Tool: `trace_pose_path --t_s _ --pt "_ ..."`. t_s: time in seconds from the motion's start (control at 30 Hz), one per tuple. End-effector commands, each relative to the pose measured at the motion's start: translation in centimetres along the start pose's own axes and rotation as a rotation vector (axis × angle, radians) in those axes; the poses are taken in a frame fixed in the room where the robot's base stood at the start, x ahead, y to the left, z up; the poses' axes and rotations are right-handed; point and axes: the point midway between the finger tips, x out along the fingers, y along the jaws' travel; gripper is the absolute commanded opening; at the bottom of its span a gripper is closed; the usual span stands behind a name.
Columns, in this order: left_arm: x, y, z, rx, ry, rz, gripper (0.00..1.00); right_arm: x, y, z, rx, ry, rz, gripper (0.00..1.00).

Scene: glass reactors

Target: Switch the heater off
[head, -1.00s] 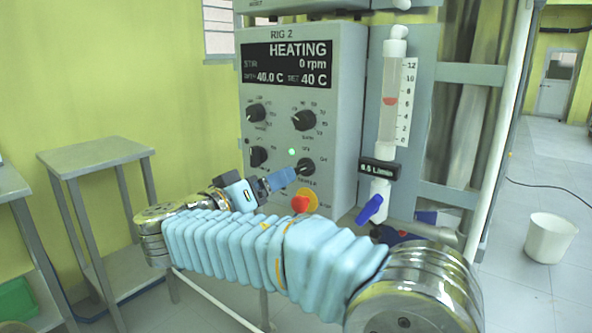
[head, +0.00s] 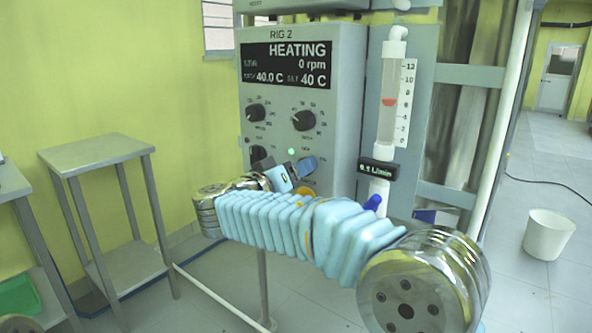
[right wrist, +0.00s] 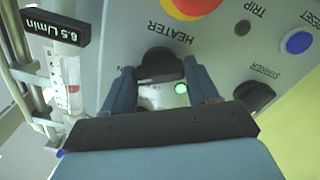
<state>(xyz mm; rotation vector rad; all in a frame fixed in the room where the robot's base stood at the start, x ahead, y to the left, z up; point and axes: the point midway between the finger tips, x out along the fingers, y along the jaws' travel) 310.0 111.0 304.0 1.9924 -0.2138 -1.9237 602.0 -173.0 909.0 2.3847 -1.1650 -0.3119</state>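The heater knob (right wrist: 160,66) is black, with the label HEATER beside it, on the grey RIG 2 panel (head: 340,120). A green lamp (right wrist: 181,88) glows close to it; the lamp also shows in the head view (head: 292,152). The display (head: 286,64) reads HEATING, 0 rpm, 40.0 C, set 40 C. My right gripper (right wrist: 162,75) faces the panel with its fingers apart, one on each side of the knob; firm contact is not visible. In the head view my right gripper (head: 305,167) hides the knob. My left gripper is not in view.
A red emergency button (right wrist: 195,5) on a yellow ring sits close to the knob. A flowmeter tube (head: 388,95) with a blue valve stands right of the panel. A metal table (head: 95,152) stands left.

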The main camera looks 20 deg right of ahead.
Motion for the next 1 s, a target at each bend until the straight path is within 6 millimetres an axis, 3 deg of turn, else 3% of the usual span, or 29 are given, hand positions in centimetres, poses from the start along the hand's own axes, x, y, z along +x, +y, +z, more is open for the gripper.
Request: trace_pose_path --t_s 0.03,0.2,0.57,1.0 --pt "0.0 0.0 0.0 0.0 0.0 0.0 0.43 -0.01 -0.01 0.0 0.0 0.0 0.0 0.47" --pt "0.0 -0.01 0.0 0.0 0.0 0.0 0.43 0.02 0.0 0.0 0.0 0.0 0.0 0.25" --pt "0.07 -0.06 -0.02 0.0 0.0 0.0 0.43 0.05 -0.01 0.01 -0.062 0.001 0.001 0.25" --pt "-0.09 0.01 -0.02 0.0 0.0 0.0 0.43 0.06 -0.09 -0.08 -0.412 0.001 0.0 0.25"
